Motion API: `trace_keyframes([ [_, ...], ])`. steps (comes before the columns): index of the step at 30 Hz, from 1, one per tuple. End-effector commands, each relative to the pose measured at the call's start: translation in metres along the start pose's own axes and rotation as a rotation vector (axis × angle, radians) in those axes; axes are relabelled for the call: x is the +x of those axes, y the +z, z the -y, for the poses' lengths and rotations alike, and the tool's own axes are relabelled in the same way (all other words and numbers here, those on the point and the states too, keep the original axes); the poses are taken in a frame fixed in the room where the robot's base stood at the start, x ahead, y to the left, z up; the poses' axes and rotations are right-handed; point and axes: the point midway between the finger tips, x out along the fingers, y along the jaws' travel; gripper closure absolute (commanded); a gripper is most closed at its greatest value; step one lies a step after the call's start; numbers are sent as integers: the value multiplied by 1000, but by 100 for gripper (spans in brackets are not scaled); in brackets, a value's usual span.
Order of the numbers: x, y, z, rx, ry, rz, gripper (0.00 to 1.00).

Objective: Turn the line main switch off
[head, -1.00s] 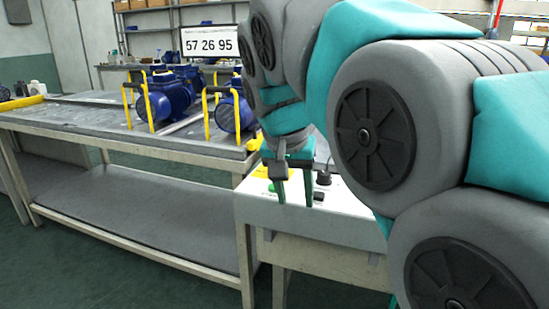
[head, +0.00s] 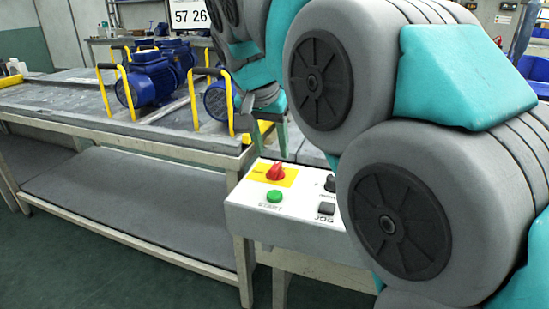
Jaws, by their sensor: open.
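The line main switch is a red rotary knob (head: 276,172) on a yellow plate, on top of the white control box (head: 250,219) in the middle of the head view. The angle of its handle is hard to read. My gripper (head: 266,133) is behind and above the switch in the picture, partly hidden by my arm. One teal finger shows against the bench end. The gripper is open, looks empty and appears apart from the knob.
A green START button (head: 274,196), a black knob (head: 330,184) and a black button (head: 326,208) share the box. Blue pumps (head: 150,78) and yellow handles (head: 194,103) stand on the workbench (head: 60,103) at left. My arm covers the right side.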

Motion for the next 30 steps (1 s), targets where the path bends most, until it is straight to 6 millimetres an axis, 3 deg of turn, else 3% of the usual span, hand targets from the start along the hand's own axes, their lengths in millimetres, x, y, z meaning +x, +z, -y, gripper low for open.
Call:
trace_keyframes([
  [10,45,1,-1,-2,6,3,50],
  [23,53,0,0,-1,1,0,50],
  [30,53,0,0,-1,1,0,77],
])
